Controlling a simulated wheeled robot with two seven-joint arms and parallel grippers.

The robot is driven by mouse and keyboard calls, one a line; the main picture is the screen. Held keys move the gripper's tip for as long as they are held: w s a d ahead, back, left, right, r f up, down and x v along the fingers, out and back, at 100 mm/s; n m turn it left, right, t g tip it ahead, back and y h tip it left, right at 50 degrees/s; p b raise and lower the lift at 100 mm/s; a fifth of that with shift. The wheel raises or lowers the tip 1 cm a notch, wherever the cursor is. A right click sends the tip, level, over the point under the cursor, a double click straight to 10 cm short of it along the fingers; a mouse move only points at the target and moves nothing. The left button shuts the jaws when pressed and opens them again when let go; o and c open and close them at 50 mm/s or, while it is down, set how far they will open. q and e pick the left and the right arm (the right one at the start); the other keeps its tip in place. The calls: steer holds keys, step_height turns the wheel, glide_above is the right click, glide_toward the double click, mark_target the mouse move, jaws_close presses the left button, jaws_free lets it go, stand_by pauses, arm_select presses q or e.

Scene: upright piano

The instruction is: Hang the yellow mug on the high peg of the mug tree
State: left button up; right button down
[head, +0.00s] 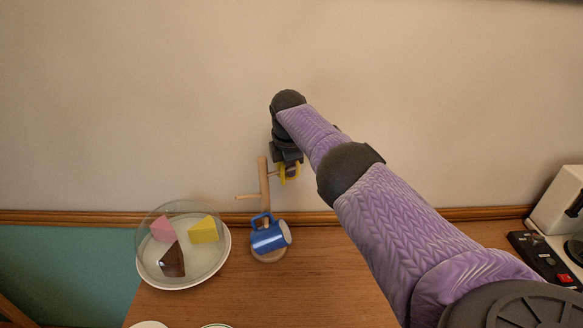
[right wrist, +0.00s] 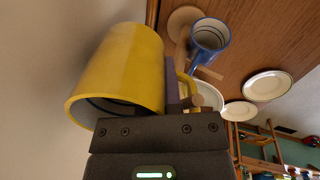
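The wooden mug tree (head: 264,184) stands on the table near the wall, with a peg pointing left and a higher peg on its right side. My right gripper (head: 289,166) is at that high peg, shut on the yellow mug (head: 283,174). In the right wrist view the yellow mug (right wrist: 122,65) fills the left, its handle at the fingers (right wrist: 180,97). A tan wooden end shows beside the handle; I cannot tell whether the peg passes through the loop. The gripper hides most of the mug in the head view. My left gripper is not in view.
A blue mug (head: 268,237) is low on the tree, above its round base (head: 270,256). A plate (head: 224,258) with cake slices under a clear dome (head: 150,225) stands at the left. The wall is close behind. A black and white appliance (head: 545,250) is at the far right.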

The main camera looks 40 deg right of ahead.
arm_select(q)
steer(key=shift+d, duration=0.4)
arm_select(e)
steer(key=c, duration=0.7)
jaws_free()
steer(key=shift+w+f, duration=0.1)
steer(key=shift+c, duration=0.2)
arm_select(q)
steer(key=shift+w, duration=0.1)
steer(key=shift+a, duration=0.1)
